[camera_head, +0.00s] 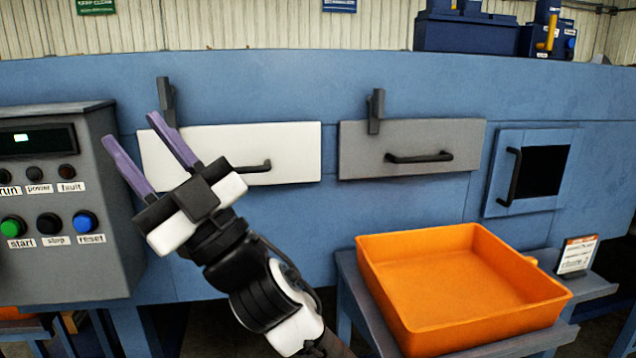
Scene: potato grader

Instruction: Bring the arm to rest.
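My gripper (151,153) has two long purple fingers that stand apart with nothing between them. It is raised and points up and to the left, in front of the blue machine (300,85). Its right finger overlaps the left part of the white panel (295,143) in the picture. Whether it touches the panel cannot be told. My arm comes up from the bottom of the picture.
A grey control box (70,262) with buttons stands close at the left. A grey panel (365,150) with a black handle and a small dark-windowed door (505,206) are on the machine. An empty orange tray (455,338) sits on a stand at the lower right.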

